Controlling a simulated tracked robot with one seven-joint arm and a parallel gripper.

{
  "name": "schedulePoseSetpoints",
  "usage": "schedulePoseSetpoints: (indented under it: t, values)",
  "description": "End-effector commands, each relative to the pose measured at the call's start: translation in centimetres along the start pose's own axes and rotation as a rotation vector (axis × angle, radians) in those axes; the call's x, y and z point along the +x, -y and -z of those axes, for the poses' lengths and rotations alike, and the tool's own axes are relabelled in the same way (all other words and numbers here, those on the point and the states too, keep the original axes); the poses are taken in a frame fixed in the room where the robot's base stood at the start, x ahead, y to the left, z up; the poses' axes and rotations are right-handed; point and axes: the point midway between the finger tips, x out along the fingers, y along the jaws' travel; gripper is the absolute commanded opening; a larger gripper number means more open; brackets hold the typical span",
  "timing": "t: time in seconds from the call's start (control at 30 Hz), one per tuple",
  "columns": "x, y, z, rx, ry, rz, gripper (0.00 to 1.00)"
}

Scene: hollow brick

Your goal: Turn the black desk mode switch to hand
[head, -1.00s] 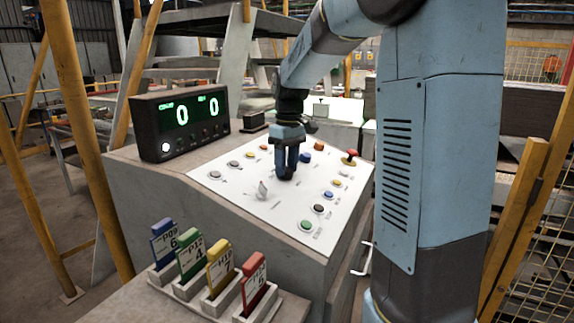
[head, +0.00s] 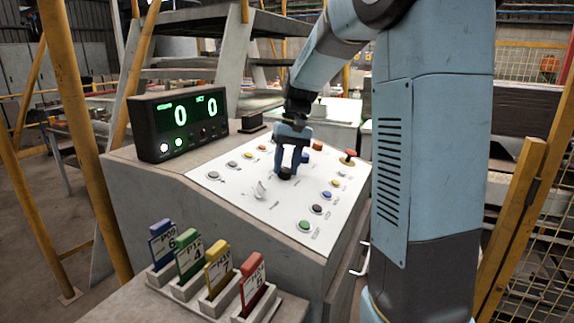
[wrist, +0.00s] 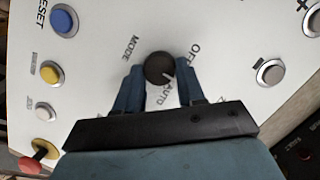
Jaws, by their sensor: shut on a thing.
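The black mode switch (wrist: 157,68) is a round knob on the white panel, with MODE, OFF and AUTO lettering around it. Its pale pointer mark faces the lower right in the wrist view, between the OFF and AUTO lettering. In the head view the knob (head: 285,173) shows low between my fingers. My gripper (head: 286,165) points down over the panel and is shut on the switch, one finger on each side. The fingers also show in the wrist view (wrist: 159,84). Part of another label at the right finger is hidden; I cannot read HAND.
The white panel (head: 250,205) carries several coloured buttons and a red mushroom button (head: 348,156). A silver lever switch (head: 260,189) stands close in front. A black display (head: 180,122) reads two zeros. Several coloured tags (head: 190,254) stand in front.

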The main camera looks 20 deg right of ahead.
Motion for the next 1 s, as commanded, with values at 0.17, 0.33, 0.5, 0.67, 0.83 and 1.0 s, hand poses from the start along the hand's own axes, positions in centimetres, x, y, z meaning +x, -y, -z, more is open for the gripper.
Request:
schedulePoseSetpoints:
  t: [0.17, 0.33, 0.5, 0.67, 0.83, 1.0]
  values:
    - [-0.07, -0.07, 0.07, 0.007, -0.003, 0.001, 0.08]
    - [-0.07, -0.07, 0.07, 0.006, -0.003, 0.001, 0.08]
    - [-0.07, -0.06, 0.06, 0.005, -0.003, 0.001, 0.49]
    - [-0.04, -0.05, 0.04, 0.005, -0.002, 0.001, 0.64]
    - [-0.02, -0.04, 0.02, 0.005, -0.001, 0.001, 0.64]
    - [-0.55, -0.03, 0.06, 0.004, -0.003, 0.001, 0.64]
